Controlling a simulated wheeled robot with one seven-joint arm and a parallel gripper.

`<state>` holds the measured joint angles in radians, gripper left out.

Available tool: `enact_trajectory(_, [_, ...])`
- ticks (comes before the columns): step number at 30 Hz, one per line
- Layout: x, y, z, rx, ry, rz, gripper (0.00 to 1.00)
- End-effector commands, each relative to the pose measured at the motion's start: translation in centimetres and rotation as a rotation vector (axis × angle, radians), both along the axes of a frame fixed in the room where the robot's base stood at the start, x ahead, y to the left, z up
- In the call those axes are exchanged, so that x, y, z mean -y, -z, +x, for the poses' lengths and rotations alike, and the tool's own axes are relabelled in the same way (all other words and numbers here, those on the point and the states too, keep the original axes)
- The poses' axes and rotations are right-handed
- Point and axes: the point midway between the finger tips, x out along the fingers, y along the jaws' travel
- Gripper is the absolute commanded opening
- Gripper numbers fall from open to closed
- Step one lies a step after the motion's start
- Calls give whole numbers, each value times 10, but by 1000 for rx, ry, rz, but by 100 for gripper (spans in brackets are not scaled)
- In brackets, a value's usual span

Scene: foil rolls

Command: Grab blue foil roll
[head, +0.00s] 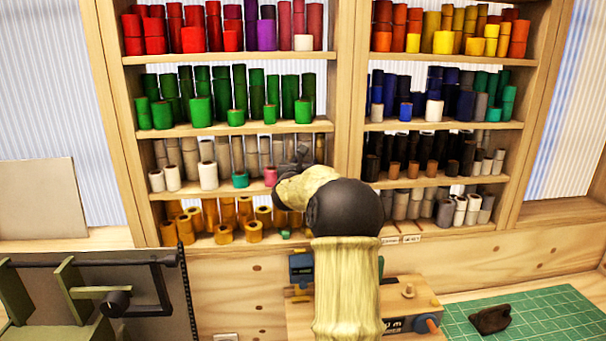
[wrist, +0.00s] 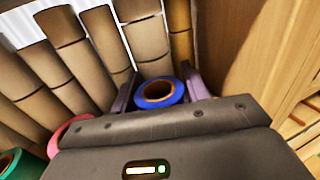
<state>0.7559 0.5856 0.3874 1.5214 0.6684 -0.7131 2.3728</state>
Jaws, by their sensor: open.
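A blue foil roll (wrist: 157,102) with a brown core stands on end in the wrist view, in front of tan rolls. My gripper (wrist: 161,78) is open, with one purple-grey finger on each side of this roll. I cannot tell whether either finger touches it. In the head view my gripper (head: 299,157) reaches to the right end of the tan-roll shelf, and this blue roll is hidden there behind my arm. Other blue rolls (head: 405,111) stand on a shelf to the upper right.
Tan rolls (wrist: 138,45) stand close behind, and a wooden upright (wrist: 255,50) is close on the right. A pink roll (wrist: 70,130) and a teal roll (wrist: 20,165) stand to the left. A green cutting mat (head: 560,315) lies on the bench.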

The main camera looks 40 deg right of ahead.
Motion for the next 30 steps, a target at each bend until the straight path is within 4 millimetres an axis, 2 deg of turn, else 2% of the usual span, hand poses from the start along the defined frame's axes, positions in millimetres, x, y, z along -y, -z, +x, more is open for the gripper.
enact_trajectory(3, [0, 0, 0, 0, 0, 0, 46])
enact_trajectory(8, [0, 0, 0, 0, 0, 0, 16])
enact_trajectory(24, [-2, -6, -4, 3, 0, -1, 16])
enact_trajectory(30, [-3, -40, -3, 6, 0, -2, 16])
